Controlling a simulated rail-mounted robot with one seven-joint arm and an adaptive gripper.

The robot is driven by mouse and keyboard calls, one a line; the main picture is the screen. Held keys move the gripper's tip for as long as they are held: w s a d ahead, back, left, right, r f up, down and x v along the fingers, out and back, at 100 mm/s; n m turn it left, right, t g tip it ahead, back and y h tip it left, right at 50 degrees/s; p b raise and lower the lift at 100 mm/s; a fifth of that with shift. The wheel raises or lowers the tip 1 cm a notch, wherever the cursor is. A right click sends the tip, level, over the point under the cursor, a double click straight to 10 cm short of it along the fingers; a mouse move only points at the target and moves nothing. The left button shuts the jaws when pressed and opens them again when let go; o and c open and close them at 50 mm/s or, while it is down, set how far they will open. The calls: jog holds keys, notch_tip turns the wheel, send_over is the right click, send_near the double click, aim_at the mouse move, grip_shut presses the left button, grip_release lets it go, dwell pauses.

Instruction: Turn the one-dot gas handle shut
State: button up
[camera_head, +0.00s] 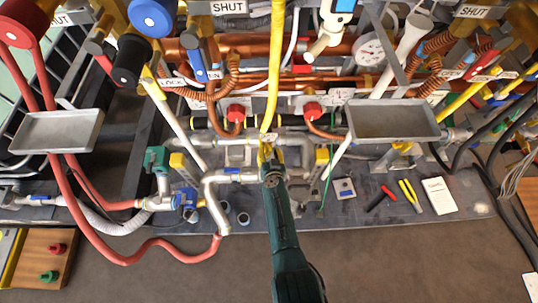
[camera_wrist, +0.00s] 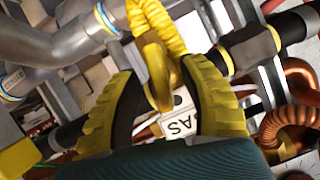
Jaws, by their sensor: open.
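A yellow handle (camera_wrist: 157,75) stands between the fingers of my gripper (camera_wrist: 160,70) in the wrist view, at the lower end of a yellow corrugated gas hose. My gripper is open, with one yellow-padded finger on each side of the handle. I cannot tell whether either pad touches it. A white tag (camera_wrist: 180,122) with the letters "AS" showing sits just below the handle. No dot mark can be made out on the handle. In the head view my gripper (camera_head: 269,158) is at the foot of the yellow hose (camera_head: 276,70), and my arm hides much of this spot.
Grey trays (camera_head: 60,131) (camera_head: 395,133) stick out left and right. Pliers (camera_head: 410,196) and a white booklet (camera_head: 439,195) lie on the bench.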

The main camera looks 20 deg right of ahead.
jog(key=shift+c, duration=0.2)
grip_shut()
jog(key=shift+s+f, duration=0.1)
jog(key=shift+m+y, duration=0.3)
jog(key=b, duration=0.1)
jog(key=m+b, duration=0.1)
jog(key=shift+f+m+t+y+b, duration=0.25)
jog(key=shift+m+t+y+b, duration=0.05)
jog(key=shift+t+y, duration=0.1)
jog(key=shift+d+m+t+y+b, duration=0.1)
jog(key=shift+m+t+y+b, duration=0.3)
jog(key=shift+m+b, duration=0.55)
jog(key=shift+r+m+y+b, duration=0.1)
jog(key=shift+m+y+b, duration=0.2)
jog(key=shift+m+b, duration=0.2)
jog(key=shift+t, duration=0.3)
